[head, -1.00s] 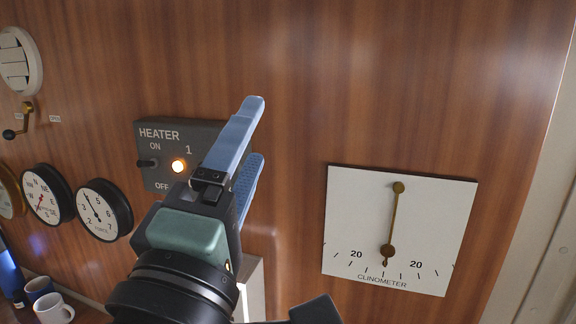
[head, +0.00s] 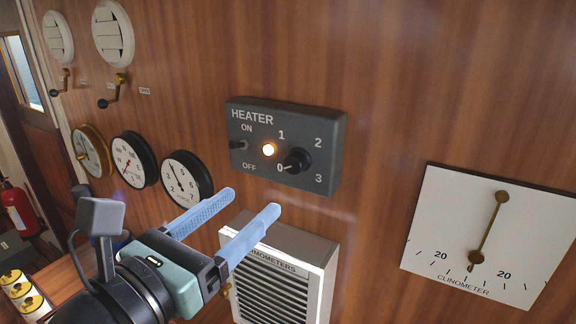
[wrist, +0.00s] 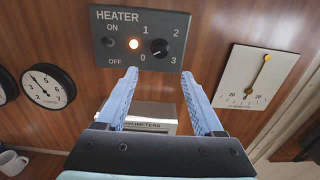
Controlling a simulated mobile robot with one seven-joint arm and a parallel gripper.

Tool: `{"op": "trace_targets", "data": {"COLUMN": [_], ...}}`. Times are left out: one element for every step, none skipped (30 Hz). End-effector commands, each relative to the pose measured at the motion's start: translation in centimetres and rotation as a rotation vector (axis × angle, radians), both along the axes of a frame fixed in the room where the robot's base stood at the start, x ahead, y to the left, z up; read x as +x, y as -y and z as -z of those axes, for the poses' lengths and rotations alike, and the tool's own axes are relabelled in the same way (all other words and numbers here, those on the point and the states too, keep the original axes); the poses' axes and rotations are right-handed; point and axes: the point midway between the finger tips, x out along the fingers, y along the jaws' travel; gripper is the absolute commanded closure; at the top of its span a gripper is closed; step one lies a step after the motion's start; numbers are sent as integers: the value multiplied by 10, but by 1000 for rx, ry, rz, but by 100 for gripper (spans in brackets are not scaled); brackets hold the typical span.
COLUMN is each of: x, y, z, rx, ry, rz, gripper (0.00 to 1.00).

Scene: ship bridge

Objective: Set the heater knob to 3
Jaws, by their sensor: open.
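The dark heater panel (head: 285,187) is on the wood wall, with marks 0, 1, 2 and 3 around a black knob (head: 298,160). The knob's pale pointer line is toward 0. The knob also shows in the wrist view (wrist: 159,48). My gripper (head: 252,200) is open and empty, with its two blue fingers apart. It is below and left of the knob in the head view, not touching it. In the wrist view, the fingertips (wrist: 158,72) are below the panel, with the knob above the gap between them.
An orange lamp (head: 268,150) glows left of the knob, and a small black switch (head: 238,145) sits between ON and OFF. A white louvred box (head: 322,270) is below the panel. Round gauges (head: 187,180) are to the left and a clinometer (head: 480,225) to the right.

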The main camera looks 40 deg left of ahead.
Motion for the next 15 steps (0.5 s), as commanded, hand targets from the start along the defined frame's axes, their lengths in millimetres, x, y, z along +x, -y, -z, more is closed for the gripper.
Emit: {"op": "trace_targets", "data": {"x": [10,17,25,32,38,46,52,59,66,71,76,82,86,90,94], "y": [-1,-3,-4,-6,-8,-10,-11,-12,-15,-16,-17,-18,-19,-21,-22], "z": [-3,-3,-3,-3,-3,-4,-4,-4,-4,-4,-3,-3,-3,-3,-3], "rx": [0,-1,-1,-1,-1,1,1,2,1,1,2,3,3,3,2], "ry": [-2,-2,-1,-3,-2,-1,-1,-1,-1,0,-1,-2,-2,-1,1], "rz": [5,5,6,5,5,4,5,4,3,3,3,2,2,2,2], "gripper": [31,31,31,31,31,31,31,31,31,31,31,31,31,31,31]}}
